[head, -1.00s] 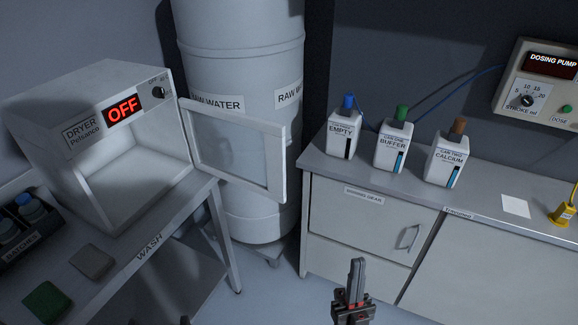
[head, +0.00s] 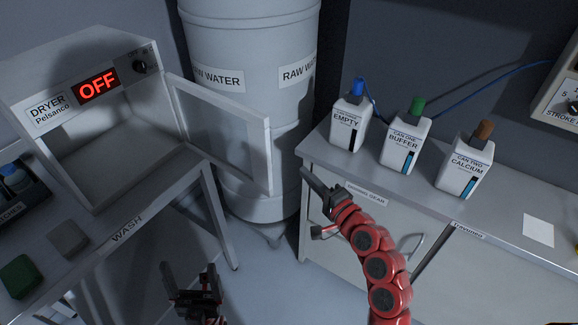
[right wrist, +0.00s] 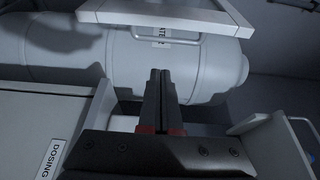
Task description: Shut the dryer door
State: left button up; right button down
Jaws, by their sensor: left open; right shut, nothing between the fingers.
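The white dryer (head: 45,75) stands at the left in the head view, its display reading OFF. Its framed glass door (head: 222,125) hangs wide open from the dryer's right side, in front of the drum. The door's lower part also crosses the top of the right wrist view (right wrist: 165,17). My right gripper (head: 308,176) is shut and empty, right of the door's free edge and apart from it in the head view; its closed fingers also show in the right wrist view (right wrist: 158,75). My left gripper (head: 190,272) is open and empty, low in front of the wash table.
The wash table (head: 150,215) carries the dryer, a grey block (head: 69,238) and a green block (head: 20,277). A raw water drum (head: 250,40) stands behind the door. A counter (head: 400,185) with several bottles is at the right. Floor shows between table and counter.

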jog(key=w+a+p, duration=0.5)
jog(key=a, duration=0.2)
jog(key=shift+a, duration=0.2)
jog(key=shift+w, duration=0.15)
jog(key=shift+a, duration=0.1)
